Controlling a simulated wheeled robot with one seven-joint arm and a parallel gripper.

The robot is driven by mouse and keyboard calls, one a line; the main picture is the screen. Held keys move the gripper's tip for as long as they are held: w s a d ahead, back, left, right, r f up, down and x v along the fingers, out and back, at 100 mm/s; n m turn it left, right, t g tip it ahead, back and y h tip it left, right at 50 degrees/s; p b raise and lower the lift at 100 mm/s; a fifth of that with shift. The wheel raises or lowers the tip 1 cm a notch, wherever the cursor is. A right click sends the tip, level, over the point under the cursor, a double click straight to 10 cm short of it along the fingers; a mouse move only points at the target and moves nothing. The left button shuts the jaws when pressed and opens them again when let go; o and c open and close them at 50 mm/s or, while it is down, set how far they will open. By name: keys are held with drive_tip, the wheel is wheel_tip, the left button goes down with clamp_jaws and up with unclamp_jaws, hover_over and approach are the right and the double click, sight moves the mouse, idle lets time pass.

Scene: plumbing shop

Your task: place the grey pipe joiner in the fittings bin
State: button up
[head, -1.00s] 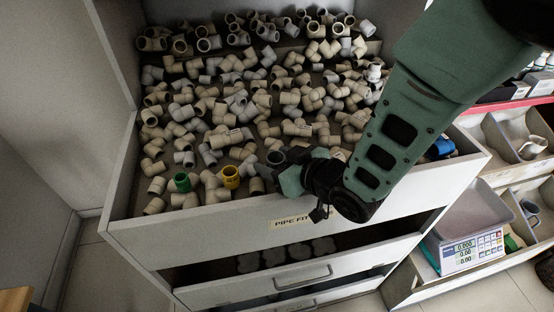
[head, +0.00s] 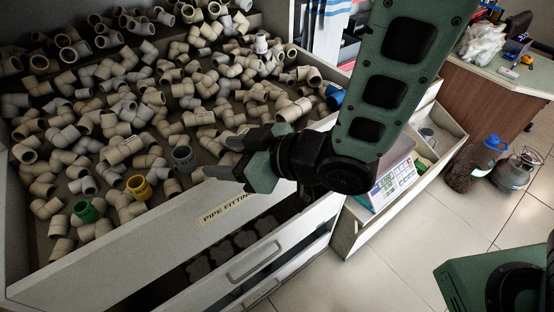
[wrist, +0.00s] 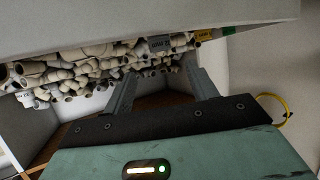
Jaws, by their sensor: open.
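A darker grey pipe joiner (head: 183,158) stands among the paler fittings near the front of the open drawer labelled as pipe fittings (head: 130,243), which I take as the fittings bin. It looks upright, its open end up. It also shows in the wrist view (wrist: 160,43), beside a yellow fitting. My gripper (head: 222,158) is over the drawer's front edge, just right of the joiner and apart from it. Its two fingers also show in the wrist view (wrist: 162,92), spread with nothing between them.
A yellow fitting (head: 138,187) and a green one (head: 86,211) lie left of the joiner. Pale elbows and couplers crowd the drawer. A lower drawer (head: 240,250) is partly open. A scale (head: 392,183) stands at right.

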drive_tip(key=shift+d, duration=0.1)
drive_tip(key=s+d+r+m+g+h, duration=0.2)
drive_tip(key=s+d+h, duration=0.3)
drive_tip(key=d, duration=0.4)
drive_tip(key=s+d+r+m+g+h, duration=0.2)
drive_tip(key=s+d+g+h, duration=0.2)
drive_tip(key=d, duration=0.5)
drive_tip(key=s+h, duration=0.2)
drive_tip(key=s, duration=0.1)
drive_tip(key=shift+s+d+m, duration=0.35)
drive_tip(key=shift+d+m, duration=0.05)
drive_tip(key=shift+f, duration=0.1)
